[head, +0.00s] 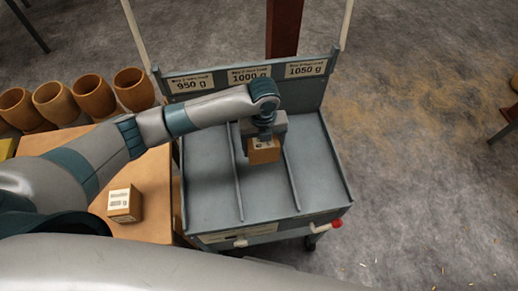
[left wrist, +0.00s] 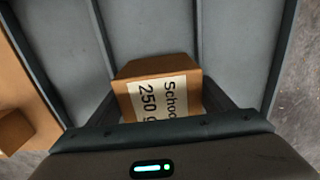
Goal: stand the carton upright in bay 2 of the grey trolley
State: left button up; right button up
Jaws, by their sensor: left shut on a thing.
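The carton (head: 264,156) is a small brown box with a white label. The left wrist view shows the carton (left wrist: 155,95) between my fingers, its label partly reading "250". My left gripper (head: 263,138) is shut on it, over the middle bay of the grey trolley (head: 334,178). The trolley has three bays split by two thin dividers, with signs 950 g, 1000 g and 1050 g at the back. The middle bay (head: 255,190) is otherwise empty. I cannot tell whether the carton touches the bay floor. My right gripper is not in view.
A second labelled carton (head: 124,204) sits on the wooden table (head: 150,190) left of the trolley. Several goblet drums (head: 94,97) stand behind the table. The left bay (head: 208,185) and right bay (head: 310,160) are empty. A red-knobbed handle (head: 336,223) is at the trolley's front.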

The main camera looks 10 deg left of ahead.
pick_arm(q)
jog(key=shift+w+a+f, duration=0.25)
jog(key=shift+a+f, duration=0.2)
jog(key=shift+a, duration=0.15)
jog(key=shift+f+p, duration=0.4)
jog(key=shift+f, duration=0.1)
notch_tip(320, 180, down, 2)
jog(key=shift+f+p, duration=0.1)
jog(key=shift+p, duration=0.3)
jog(key=shift+f, duration=0.4)
jog(key=shift+f, duration=0.15)
jog(key=o, duration=1.2)
